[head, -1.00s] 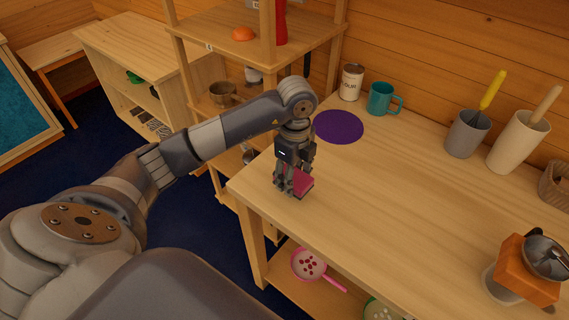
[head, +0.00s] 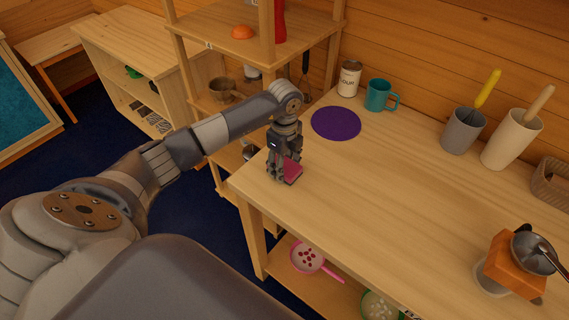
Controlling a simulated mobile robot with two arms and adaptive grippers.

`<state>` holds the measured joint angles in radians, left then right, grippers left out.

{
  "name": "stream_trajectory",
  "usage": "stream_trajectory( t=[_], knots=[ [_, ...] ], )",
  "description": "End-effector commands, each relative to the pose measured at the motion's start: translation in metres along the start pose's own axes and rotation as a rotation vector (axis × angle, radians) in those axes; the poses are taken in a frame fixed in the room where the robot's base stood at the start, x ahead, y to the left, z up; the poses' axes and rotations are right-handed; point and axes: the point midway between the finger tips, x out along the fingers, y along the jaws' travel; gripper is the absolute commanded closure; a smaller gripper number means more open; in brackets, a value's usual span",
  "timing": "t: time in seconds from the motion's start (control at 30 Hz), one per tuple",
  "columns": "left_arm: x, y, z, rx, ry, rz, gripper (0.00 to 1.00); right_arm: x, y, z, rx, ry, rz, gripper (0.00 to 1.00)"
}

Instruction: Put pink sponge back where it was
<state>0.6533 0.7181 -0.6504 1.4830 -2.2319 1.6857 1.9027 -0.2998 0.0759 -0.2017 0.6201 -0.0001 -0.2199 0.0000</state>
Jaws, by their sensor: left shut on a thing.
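The pink sponge (head: 293,173) is at the left end of the wooden table (head: 390,195), near its edge. My left gripper (head: 279,175) points down over it, shut on it, with the fingers hiding part of it. The sponge is at or very close to the tabletop; I cannot tell whether it touches. My right gripper does not show.
A purple round mat (head: 336,123) lies behind the sponge, with a white can (head: 349,78) and teal mug (head: 379,95) beyond it. A grey cup (head: 463,131) and cream holder (head: 510,139) stand at the back right. A wooden shelf (head: 210,45) rises behind the arm. The table's middle is clear.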

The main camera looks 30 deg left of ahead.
Motion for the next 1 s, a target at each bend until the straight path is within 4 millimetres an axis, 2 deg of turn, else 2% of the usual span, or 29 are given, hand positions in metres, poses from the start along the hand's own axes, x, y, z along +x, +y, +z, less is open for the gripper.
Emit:
stream_trajectory(
  t=[0.07,0.1,0.2,0.5,0.6,0.67,0.77,1.0],
  knots=[
    [0.003,0.0,0.0,0.0,0.0,0.0,0.73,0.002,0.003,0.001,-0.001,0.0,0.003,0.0],
    [0.003,0.0,0.0,0.0,0.0,0.0,0.49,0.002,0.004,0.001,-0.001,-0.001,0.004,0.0],
    [0.002,0.0,0.0,0.0,0.0,0.0,0.31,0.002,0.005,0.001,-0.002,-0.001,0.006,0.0],
    [0.002,0.0,0.0,0.0,0.0,0.0,0.31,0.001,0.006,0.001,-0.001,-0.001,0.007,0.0],
    [-0.003,0.0,0.0,0.0,0.0,-0.001,0.31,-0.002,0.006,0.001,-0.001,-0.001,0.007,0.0],
    [-0.007,-0.001,0.0,0.0,0.0,-0.004,0.31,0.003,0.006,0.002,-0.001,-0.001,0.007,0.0],
    [-0.023,-0.001,0.0,0.0,-0.001,-0.006,0.31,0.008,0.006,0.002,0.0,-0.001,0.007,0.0],
    [-0.075,-0.001,0.0,0.001,-0.001,-0.007,0.31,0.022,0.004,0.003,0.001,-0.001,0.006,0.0]
  ],
)
